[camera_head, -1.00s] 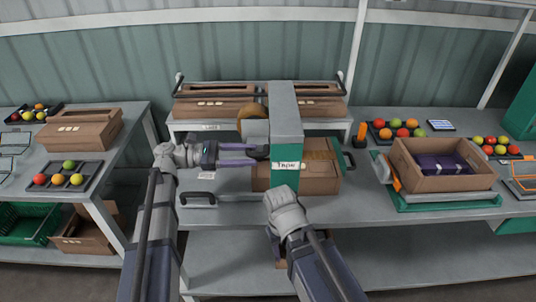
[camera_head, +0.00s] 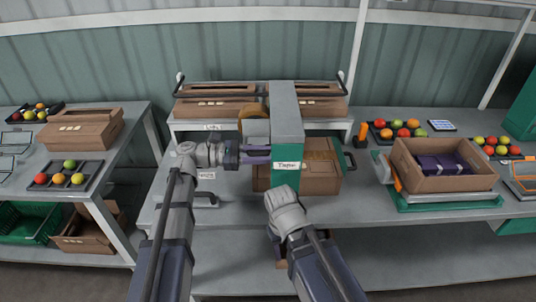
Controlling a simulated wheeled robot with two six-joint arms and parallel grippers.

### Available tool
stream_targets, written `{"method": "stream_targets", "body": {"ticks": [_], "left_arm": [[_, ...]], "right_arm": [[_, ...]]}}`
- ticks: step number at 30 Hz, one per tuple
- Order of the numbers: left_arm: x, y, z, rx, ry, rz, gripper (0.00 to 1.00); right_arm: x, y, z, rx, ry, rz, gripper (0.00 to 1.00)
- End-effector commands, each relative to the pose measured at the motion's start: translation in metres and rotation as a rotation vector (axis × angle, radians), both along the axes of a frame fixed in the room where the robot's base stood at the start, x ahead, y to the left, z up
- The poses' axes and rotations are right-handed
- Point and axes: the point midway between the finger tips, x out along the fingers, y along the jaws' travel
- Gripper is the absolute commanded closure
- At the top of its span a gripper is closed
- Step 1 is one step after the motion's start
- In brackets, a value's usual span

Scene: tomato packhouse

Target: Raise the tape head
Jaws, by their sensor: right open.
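The tape head (camera_head: 286,115) is a grey and green upright block with a white "Tape" label, over the middle of the bench. A closed brown carton (camera_head: 320,180) lies beneath and behind it. A tan tape roll (camera_head: 254,127) shows at its left. My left gripper (camera_head: 262,154) reaches in from the left, its purple fingers pointing right at the tape head's side. Their tips are hidden at the block, so I cannot tell contact or grip. My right gripper (camera_head: 274,247) hangs low in front of the bench edge, open, mostly hidden by its own wrist.
An open carton (camera_head: 445,182) with purple contents stands on a green-edged platform at right. Fruit trays (camera_head: 66,183) sit on the left and right tables. Cartons (camera_head: 215,104) stand on the shelf behind.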

Motion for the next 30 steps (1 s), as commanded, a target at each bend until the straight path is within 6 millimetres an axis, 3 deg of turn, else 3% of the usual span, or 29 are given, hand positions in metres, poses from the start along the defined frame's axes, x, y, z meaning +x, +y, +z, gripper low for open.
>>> {"method": "stream_targets", "body": {"ticks": [1,7,30], "left_arm": [[0.0,0.0001,0.0,0.0,0.0,0.0,0.77],[0.0,0.0002,0.0,0.0,0.0,0.0,1.0],[0.0,0.0002,0.0,0.0,0.0,0.0,1.0]], "right_arm": [[0.0,0.0,0.0,0.0,0.0,0.0,0.5],[0.0,0.0,0.0,0.0,0.0,0.0,0.5],[0.0,0.0,0.0,0.0,0.0,0.0,0.5]]}}
